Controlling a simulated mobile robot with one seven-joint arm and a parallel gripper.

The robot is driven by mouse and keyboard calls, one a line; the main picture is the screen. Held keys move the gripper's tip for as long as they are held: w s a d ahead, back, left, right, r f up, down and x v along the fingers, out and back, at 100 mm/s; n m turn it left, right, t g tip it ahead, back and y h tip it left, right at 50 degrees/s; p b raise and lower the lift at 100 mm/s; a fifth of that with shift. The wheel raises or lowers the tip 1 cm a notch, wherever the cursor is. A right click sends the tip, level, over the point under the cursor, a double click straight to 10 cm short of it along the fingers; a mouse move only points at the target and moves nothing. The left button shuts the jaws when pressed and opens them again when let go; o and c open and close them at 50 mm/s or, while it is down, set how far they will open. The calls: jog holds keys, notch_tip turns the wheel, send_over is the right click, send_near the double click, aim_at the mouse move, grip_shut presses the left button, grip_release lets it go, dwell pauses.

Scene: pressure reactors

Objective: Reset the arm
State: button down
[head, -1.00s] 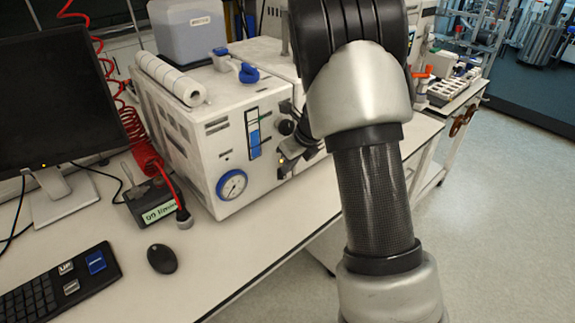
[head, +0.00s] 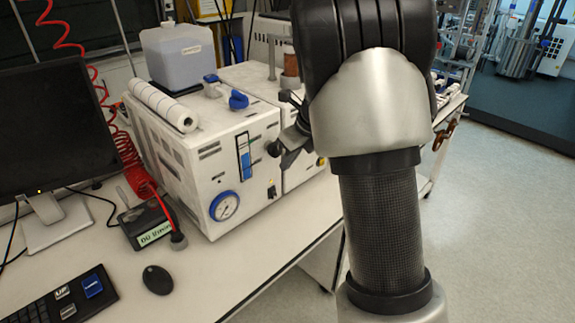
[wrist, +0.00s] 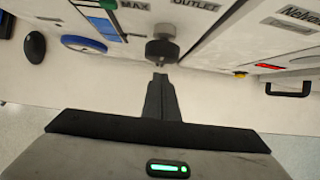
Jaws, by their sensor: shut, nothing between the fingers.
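My arm fills the right middle of the head view and hides part of the bench equipment. My gripper (wrist: 160,78) shows in the wrist view with its two dark fingers together and nothing between them. The fingertips point at the black knob (wrist: 162,50) on the white machine's front; I cannot tell whether they touch it. In the head view, the gripper is partly hidden behind my arm, close to the right of the same knob (head: 273,148).
The white machine (head: 180,175) carries a blue-rimmed gauge (head: 224,206), a paper roll and a plastic tank (head: 180,55). A monitor (head: 55,130), keyboard and mouse (head: 157,280) are at the left. Open floor (head: 500,220) lies right of the bench.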

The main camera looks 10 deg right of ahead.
jog(key=s+a+r+n+p, duration=0.2)
jog(key=s+r+n, duration=0.5)
jog(key=s, duration=0.1)
jog(key=s+a+r+n+p, duration=0.1)
jog(key=s+a+r+n, duration=0.2)
jog(key=s+r+n, duration=0.45)
jog(key=s+d+r+n+t+h+p, duration=0.1)
jog(key=s+r+n+h+p, duration=0.1)
jog(key=s+n, duration=1.3)
jog(key=shift+s+d+r+h, duration=0.3)
jog(key=shift+s+d+r, duration=0.05)
jog(key=shift+s+r, duration=0.4)
